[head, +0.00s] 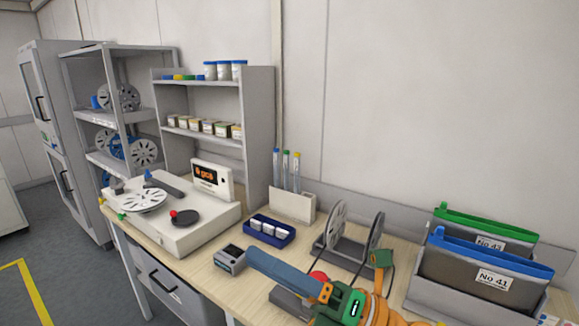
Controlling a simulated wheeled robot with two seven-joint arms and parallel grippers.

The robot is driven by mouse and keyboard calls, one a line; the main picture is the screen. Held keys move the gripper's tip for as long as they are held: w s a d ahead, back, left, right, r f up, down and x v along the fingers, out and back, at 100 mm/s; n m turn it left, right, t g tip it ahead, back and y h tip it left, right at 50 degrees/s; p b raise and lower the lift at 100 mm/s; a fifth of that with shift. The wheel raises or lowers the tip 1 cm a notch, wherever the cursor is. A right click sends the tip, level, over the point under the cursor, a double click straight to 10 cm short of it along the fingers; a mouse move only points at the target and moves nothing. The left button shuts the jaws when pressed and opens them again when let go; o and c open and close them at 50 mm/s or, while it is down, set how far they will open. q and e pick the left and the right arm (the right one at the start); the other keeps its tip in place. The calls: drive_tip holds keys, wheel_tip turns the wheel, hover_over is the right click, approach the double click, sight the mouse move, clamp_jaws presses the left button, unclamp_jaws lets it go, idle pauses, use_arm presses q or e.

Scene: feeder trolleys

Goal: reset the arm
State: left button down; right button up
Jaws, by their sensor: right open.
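My right gripper (352,278), orange and green, reaches in from the bottom edge, low over the front of the workbench (400,262). Its fingers are apart and I see nothing held between them. A long blue bar (282,270) and a red knob (318,276) are close to it, above a dark grey base partly hidden by my arm. I cannot tell whether the gripper touches them. My left gripper is out of view.
A reel stand (345,248) is behind the gripper. A grey bin (455,300) with folders No 43 and No 41 stands right. A small grey box (229,260), blue tray (269,230) and white machine (170,225) are left. Shelves (205,140) rise behind.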

drive_tip(key=w+d+f+m+t+h, duration=0.35)
drive_tip(key=d+m+t+h, duration=0.35)
drive_tip(key=m, duration=0.5)
drive_tip(key=w+d+f+m+t+h, duration=0.2)
drive_tip(key=w+d+m+t+h, duration=0.35)
drive_tip(key=m, duration=0.75)
drive_tip(key=s+d+f+m+g+h, duration=0.2)
drive_tip(key=d+f+m+h, duration=0.25)
drive_tip(key=f, duration=0.25)
drive_tip(key=s+d+f+m+g+h, duration=0.25)
drive_tip(key=f+m+h, duration=0.2)
drive_tip(key=f, duration=0.35)
drive_tip(key=s+f+m+g, duration=0.3)
drive_tip(key=s+f+g, duration=0.8)
drive_tip(key=s+f, duration=0.8)
drive_tip(key=s+f+g+b, duration=0.1)
drive_tip(key=s+f+b, duration=0.15)
drive_tip(key=f, duration=0.85)
drive_tip(key=s+f+g+b, duration=0.1)
drive_tip(key=f+b, duration=0.3)
drive_tip(key=f, duration=0.7)
drive_tip(key=s+d+f+b, duration=0.2)
drive_tip(key=s+f+b, duration=0.1)
drive_tip(key=s+f, duration=0.8)
drive_tip(key=shift+s+d+f+g, duration=0.2)
drive_tip(key=shift+s+f+g, duration=0.15)
drive_tip(key=shift+f, duration=0.2)
